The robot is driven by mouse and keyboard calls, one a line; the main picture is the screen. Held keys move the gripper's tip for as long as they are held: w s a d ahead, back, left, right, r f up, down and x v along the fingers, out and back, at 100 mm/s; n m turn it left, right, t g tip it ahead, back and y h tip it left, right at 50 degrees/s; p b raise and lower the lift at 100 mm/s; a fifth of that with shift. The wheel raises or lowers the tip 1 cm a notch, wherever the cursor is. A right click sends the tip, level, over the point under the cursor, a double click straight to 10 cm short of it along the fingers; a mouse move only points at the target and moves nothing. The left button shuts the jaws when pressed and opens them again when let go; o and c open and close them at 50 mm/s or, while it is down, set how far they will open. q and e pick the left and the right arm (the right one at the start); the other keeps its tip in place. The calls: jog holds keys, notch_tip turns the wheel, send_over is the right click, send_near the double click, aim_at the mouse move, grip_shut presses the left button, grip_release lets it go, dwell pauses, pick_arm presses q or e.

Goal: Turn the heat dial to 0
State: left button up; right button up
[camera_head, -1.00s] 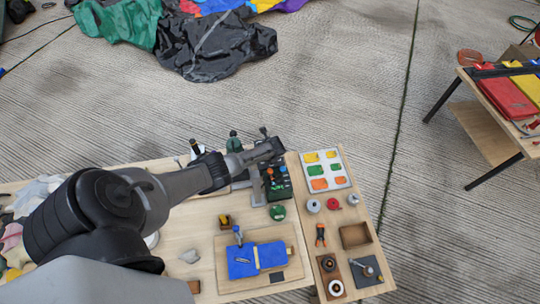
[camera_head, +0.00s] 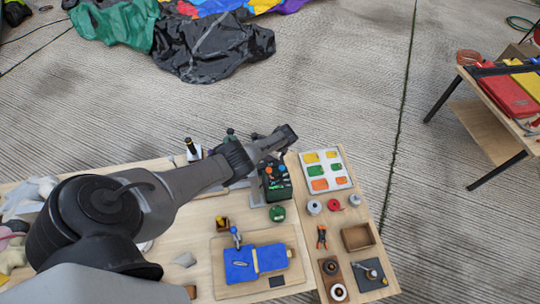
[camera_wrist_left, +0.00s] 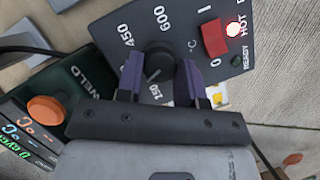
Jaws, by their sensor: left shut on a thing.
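The heat dial (camera_wrist_left: 158,57) is a round black knob on a grey panel (camera_wrist_left: 115,22) in the left wrist view. My left gripper (camera_wrist_left: 160,73) is shut on the dial, one purple finger on each side. The 0 of the dial's scale is not readable. In the head view, my left wrist (camera_head: 272,145) hides the dial. My right gripper is not in view.
A red rocker switch (camera_wrist_left: 214,38), a lit HOT lamp (camera_wrist_left: 233,29) and a dark green READY lamp (camera_wrist_left: 236,62) sit beside the dial. A dark green box marked WELD (camera_wrist_left: 75,105) stands close by. The workbench (camera_head: 205,207) holds a blue fabric piece (camera_head: 240,264) and a patch tray (camera_head: 345,158).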

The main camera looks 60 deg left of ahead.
pick_arm(q)
jog(key=n+b, duration=0.1)
jog(key=n, duration=0.1)
jog(key=n+g+h+b, duration=0.1)
jog(key=n+b, duration=0.1)
jog(key=n, duration=0.1)
jog(key=shift+w+a+f+n+h, duration=0.1)
jog(key=shift+a+f+n+h, duration=0.1)
jog(key=shift+n+h, duration=0.1)
jog(key=n+h+b, duration=0.1)
jog(key=n, duration=0.1)
jog(key=n+h+b, duration=0.1)
jog(key=n+b, duration=0.1)
jog(key=n, duration=0.1)
jog(key=shift+a+g, duration=0.15)
jog(key=shift+g, duration=0.15)
jog(key=n+h+b, duration=0.1)
jog(key=n, duration=0.2)
jog(key=shift+r, duration=0.1)
jog(key=shift+r+n+h, duration=0.1)
jog(key=shift+n+h, duration=0.2)
jog(key=shift+n, duration=0.3)
jog(key=shift+a+r+n+h, duration=0.1)
jog(key=shift+n+h, duration=0.2)
jog(key=shift+n, duration=0.6)
jog(key=shift+n+t, duration=0.4)
jog(key=shift+n, duration=0.3)
jog(key=shift+a+f+n+t+h, duration=0.15)
jog(key=shift+n+t+h, duration=0.3)
jog(key=shift+n, duration=0.65)
